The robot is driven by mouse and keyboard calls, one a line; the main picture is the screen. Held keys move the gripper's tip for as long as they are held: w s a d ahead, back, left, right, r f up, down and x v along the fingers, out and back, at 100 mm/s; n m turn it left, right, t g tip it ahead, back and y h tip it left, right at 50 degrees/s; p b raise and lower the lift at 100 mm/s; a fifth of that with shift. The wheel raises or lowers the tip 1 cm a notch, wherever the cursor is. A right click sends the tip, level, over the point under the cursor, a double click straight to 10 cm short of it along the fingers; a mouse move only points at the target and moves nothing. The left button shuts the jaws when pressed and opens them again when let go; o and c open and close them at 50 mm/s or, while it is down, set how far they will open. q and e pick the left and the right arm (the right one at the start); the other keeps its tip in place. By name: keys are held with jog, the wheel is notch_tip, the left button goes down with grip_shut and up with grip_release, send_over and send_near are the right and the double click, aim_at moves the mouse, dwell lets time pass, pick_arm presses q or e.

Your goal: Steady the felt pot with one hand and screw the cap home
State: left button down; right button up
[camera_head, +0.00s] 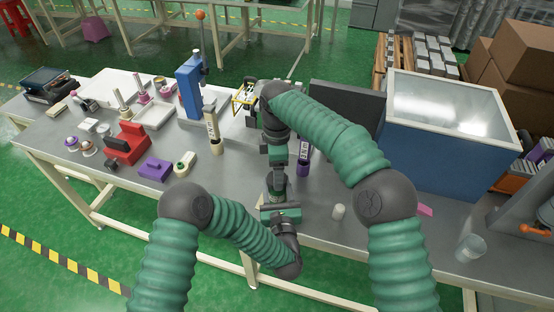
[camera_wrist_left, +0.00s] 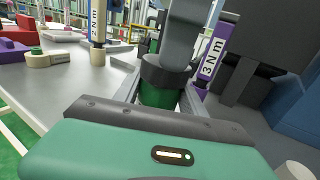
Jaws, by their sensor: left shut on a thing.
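A dark green round pot (camera_wrist_left: 158,96) stands upright in the left wrist view, with a black collar-like cap (camera_wrist_left: 165,73) at its top. My left gripper (camera_wrist_left: 163,100) has one finger on each side of the pot and is shut on it, low at the table; in the head view the left gripper (camera_head: 279,199) is near the front edge. My right arm reaches down from above, and its gripper (camera_head: 277,172) is over the same spot. A grey part (camera_wrist_left: 184,35) rises from the cap. The right fingertips and the cap's thread are hidden.
A beige driver (camera_head: 212,130) marked in N m stands left of the grippers, and a purple one (camera_head: 303,162) marked 3 N m stands close on the right. A small white cylinder (camera_head: 338,212) is to the right. A blue glass-topped box (camera_head: 435,135) fills the right back.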

jog(key=shift+f, duration=1.35)
jog(key=c, duration=1.4)
jog(key=m, duration=0.3)
jog(key=shift+w, duration=0.1)
jog(key=shift+c, duration=0.2)
jog(key=o, duration=1.5)
jog(key=shift+r, duration=0.1)
jog(key=shift+r, duration=2.2)
